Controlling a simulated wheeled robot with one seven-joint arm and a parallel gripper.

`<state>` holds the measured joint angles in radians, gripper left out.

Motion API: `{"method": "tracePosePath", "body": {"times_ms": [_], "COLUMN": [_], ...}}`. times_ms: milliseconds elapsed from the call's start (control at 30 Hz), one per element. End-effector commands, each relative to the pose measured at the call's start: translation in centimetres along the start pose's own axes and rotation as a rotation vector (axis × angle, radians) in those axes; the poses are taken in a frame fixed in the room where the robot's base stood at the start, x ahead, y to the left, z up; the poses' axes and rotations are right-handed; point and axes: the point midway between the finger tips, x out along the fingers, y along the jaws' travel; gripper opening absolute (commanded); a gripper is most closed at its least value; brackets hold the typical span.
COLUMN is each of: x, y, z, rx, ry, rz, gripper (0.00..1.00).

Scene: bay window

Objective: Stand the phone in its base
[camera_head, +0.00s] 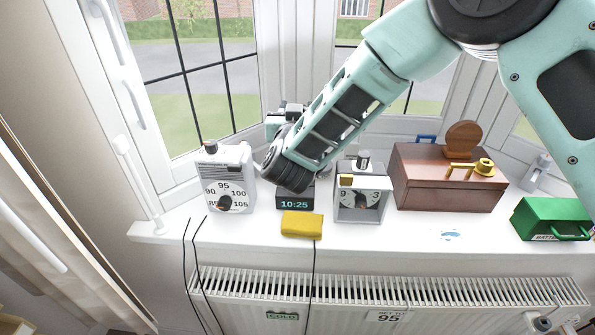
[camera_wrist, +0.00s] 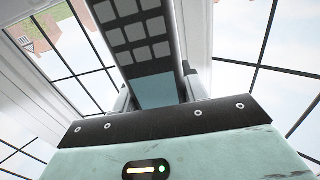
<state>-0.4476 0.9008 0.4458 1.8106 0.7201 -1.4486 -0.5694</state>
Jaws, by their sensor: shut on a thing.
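The phone (camera_wrist: 143,40), a dark handset with a grid of grey keys and a pale blue screen, rises from my gripper (camera_wrist: 158,92) in the wrist view. My gripper is shut on it. In the head view, my arm hides most of the gripper and I cannot clearly make out the phone. A dark unit showing 10:25 (camera_head: 295,204) stands on the white sill below my wrist; it may be the phone's base, but its top is hidden by my arm.
A yellow block (camera_head: 302,224) lies in front of the dark unit. Further right are a brown chest (camera_head: 440,185) and a green box (camera_head: 552,219). Black cables hang over the sill's edge above a radiator (camera_head: 390,290).

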Motion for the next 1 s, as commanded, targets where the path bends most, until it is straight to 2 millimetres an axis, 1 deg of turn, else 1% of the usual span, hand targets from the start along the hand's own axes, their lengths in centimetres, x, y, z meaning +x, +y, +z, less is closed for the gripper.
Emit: {"method": "tracePosePath", "body": {"times_ms": [300, 467, 700, 800, 1000], "x": [-0.1, 0.0, 0.0, 0.0, 0.0], "y": [-0.1, 0.0, 0.0, 0.0, 0.0], "z": [4.6, 5.8, 8.8, 9.6, 9.8], "rx": [-0.002, 0.0, -0.001, -0.001, 0.0], "ry": [-0.004, -0.002, -0.003, 0.0, 0.001], "rz": [0.0, 0.001, 0.002, 0.001, 0.0], "gripper": [0.05, 0.05, 0.05, 0.05, 0.05]}}
